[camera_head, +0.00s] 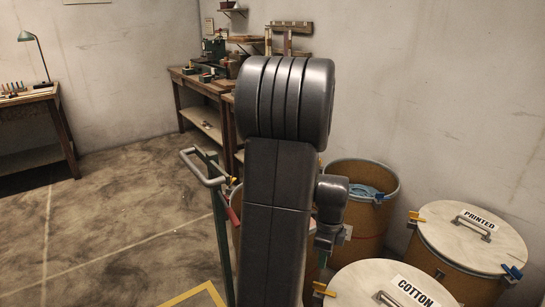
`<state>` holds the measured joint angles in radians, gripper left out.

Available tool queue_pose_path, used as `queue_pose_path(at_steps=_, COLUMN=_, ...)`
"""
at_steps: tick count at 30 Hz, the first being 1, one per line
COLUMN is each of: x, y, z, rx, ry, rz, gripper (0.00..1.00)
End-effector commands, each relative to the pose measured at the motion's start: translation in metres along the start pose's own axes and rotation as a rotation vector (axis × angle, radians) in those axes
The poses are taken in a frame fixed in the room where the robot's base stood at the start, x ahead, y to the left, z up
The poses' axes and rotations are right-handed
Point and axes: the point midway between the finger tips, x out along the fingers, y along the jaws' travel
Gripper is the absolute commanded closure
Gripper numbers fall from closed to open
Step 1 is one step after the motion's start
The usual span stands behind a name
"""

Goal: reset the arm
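My arm (275,200) rises as dark grey links through the middle of the head view, with a thick rounded joint at the top. A smaller dark wrist part (331,195) shows just right of the upright link and points down. Below it is a small grey piece (327,240) that seems to be part of my gripper, in front of the open drum. Its fingers cannot be made out, so whether it is open, shut or holding something does not show.
An open drum (366,240) with blue material inside stands behind my wrist. Lidded drums marked PRINTED (450,235) and COTTON (365,280) stand at right. A green post with a grey handle (205,168) is left of my arm. A workbench (200,85) stands behind; left floor is clear.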

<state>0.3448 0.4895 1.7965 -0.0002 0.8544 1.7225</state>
Motion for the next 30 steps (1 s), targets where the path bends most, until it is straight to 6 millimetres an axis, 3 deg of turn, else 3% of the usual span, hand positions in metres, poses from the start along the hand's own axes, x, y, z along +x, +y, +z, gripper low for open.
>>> queue_pose_path(at_steps=6, x=0.048, y=0.001, z=0.000, rx=0.000, ry=0.001, rz=0.005, gripper=0.71)
queue_pose_path(at_steps=15, x=0.100, y=0.001, z=0.000, rx=-0.001, ry=0.000, rz=0.004, gripper=0.71)
queue_pose_path(at_steps=21, x=0.116, y=0.001, z=0.000, rx=-0.001, ry=0.000, rz=0.002, gripper=0.71)
queue_pose_path(at_steps=30, x=0.114, y=0.001, z=0.000, rx=-0.017, ry=0.000, rz=0.001, gripper=0.71)
